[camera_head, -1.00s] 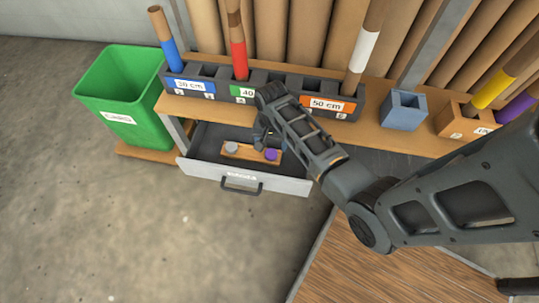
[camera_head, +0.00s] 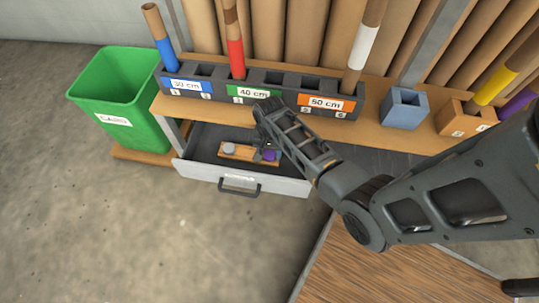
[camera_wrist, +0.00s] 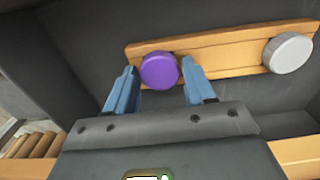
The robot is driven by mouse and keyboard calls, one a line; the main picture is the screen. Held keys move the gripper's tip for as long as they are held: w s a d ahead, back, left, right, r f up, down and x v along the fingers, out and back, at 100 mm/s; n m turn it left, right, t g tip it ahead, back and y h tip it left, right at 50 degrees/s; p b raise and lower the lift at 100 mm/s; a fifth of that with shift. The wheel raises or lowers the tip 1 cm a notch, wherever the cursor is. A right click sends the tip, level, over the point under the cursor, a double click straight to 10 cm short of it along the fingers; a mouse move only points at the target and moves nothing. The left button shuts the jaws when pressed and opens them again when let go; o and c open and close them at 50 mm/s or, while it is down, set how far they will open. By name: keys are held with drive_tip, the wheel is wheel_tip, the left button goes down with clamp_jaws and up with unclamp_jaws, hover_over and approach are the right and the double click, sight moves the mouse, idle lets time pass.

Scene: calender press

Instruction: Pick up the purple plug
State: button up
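The purple plug (camera_wrist: 160,70) is a round disc seated on a wooden strip (camera_wrist: 225,52) inside the open drawer. It also shows in the head view (camera_head: 270,155), partly covered by my gripper. My gripper (camera_wrist: 158,80) is open, with one blue finger on each side of the purple plug. The right finger looks very near or touching its edge; I cannot tell which. In the head view my gripper (camera_head: 268,146) is down over the right end of the strip.
A grey-white plug (camera_wrist: 287,53) sits on the same strip. The drawer front (camera_head: 205,173) has a dark handle. Above stands a dark rack (camera_head: 270,93) with labelled slots holding coloured-end tubes. A green bin (camera_head: 118,95) is at the left, a blue-grey holder (camera_head: 404,106) at the right.

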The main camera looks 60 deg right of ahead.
sight(270, 154)
drive_tip(key=c, duration=0.7)
wheel_tip(270, 154, up, 10)
drive_tip(key=p, duration=0.3)
